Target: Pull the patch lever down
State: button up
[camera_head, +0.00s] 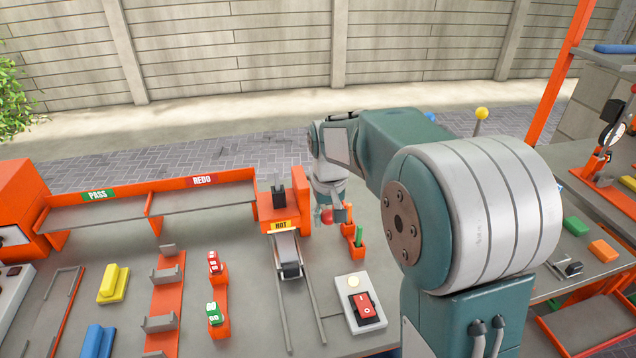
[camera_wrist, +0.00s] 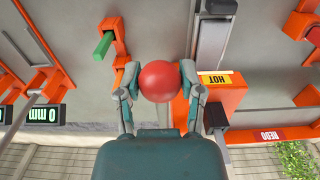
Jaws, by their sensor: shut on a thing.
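The lever's round red knob (camera_head: 327,215) shows in the head view beside the orange machine with the HOT label (camera_head: 281,226). In the wrist view the red knob (camera_wrist: 159,82) sits between the two fingers of my gripper (camera_wrist: 160,74), with a finger against each side. My gripper (camera_head: 335,213) is shut on it, pointing down over the bench. The lever's stem is hidden behind the knob and my fingers, so its angle cannot be told.
An orange holder with a green stick (camera_head: 359,237) stands just right of the knob. A switch box with a red rocker (camera_head: 364,307) is nearer. PASS and REDO trays (camera_head: 148,200) lie left, with yellow (camera_head: 113,284) and blue (camera_head: 98,342) pieces.

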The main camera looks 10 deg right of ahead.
jog(key=shift+f, duration=0.5)
jog(key=shift+f, duration=0.85)
jog(key=shift+w+f, duration=0.1)
jog(key=shift+f, duration=0.85)
